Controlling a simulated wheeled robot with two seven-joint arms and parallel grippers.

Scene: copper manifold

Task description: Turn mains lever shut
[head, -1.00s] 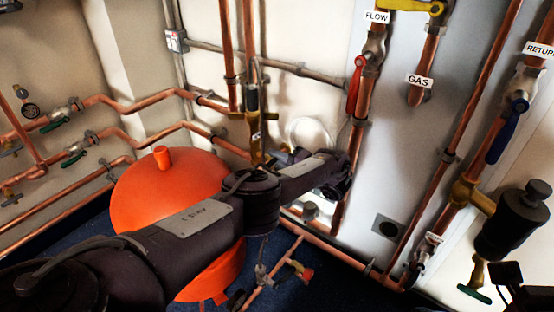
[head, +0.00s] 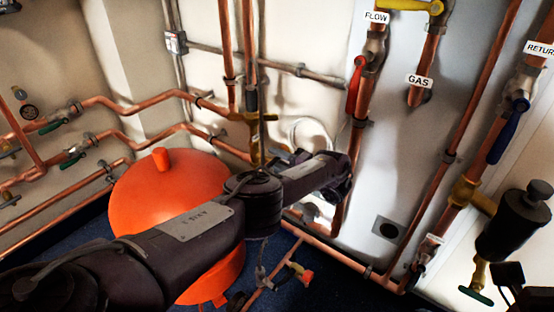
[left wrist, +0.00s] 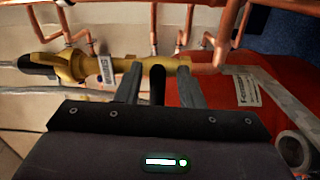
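A brass valve (left wrist: 70,66) with a white label tag (left wrist: 105,70) lies across the left wrist view. A dark, narrow lever-like piece (left wrist: 157,86) stands out from its pipe toward me. My left gripper (left wrist: 158,72) has its two fingers apart, one on each side of this dark piece, with a gap visible on both sides. In the head view the brass valve (head: 256,143) shows upright behind my left arm, and the gripper's fingers are largely hidden there. I cannot read the tag to confirm the mains lever. My right gripper is not in view.
A red-orange vessel (head: 165,195) stands below and left of the valve. Copper pipes run close around it. A red lever (head: 356,86) on the flow pipe and a blue lever (head: 508,130) on the return pipe are to the right.

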